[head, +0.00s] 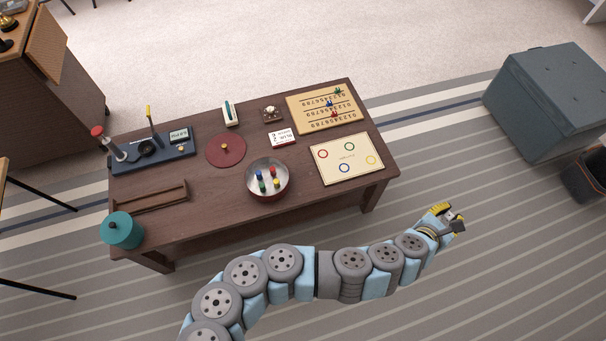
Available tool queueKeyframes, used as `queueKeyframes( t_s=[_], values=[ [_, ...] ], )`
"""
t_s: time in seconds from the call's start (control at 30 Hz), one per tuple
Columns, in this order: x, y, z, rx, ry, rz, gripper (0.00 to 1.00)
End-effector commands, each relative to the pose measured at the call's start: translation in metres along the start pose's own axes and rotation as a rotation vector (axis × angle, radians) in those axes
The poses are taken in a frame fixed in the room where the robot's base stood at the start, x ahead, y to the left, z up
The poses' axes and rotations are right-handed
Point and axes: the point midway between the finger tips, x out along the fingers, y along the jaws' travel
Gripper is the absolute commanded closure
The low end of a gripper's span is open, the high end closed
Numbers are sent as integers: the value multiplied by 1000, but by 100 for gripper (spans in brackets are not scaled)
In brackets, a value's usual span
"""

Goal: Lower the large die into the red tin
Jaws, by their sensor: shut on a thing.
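The red tin (262,199) stands open on the dark wooden table, with several coloured pegs inside it, and its inside looks grey. A flat red disc with a knob (225,150), which looks like its lid, lies to its upper left. My gripper (451,217) is off the table's right end, over the striped floor, well right of the tin. It is shut on a small pale thing between its fingers, which looks like the large die; its faces are too small and covered to make out.
On the table (210,215) are a board with coloured rings (347,158), a numbered board (328,108), a card (281,137), a blue device (152,148), a wooden rack (150,197) and a teal canister (121,231). A grey chest (548,95) stands at right.

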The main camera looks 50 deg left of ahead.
Motion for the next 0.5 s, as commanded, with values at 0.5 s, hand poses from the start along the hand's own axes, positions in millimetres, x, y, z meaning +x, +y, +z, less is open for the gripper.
queueKeyframes(
  t_s=[0.5],
  values=[
    [-23,77,-30,-1,2,6,94]
  ],
)
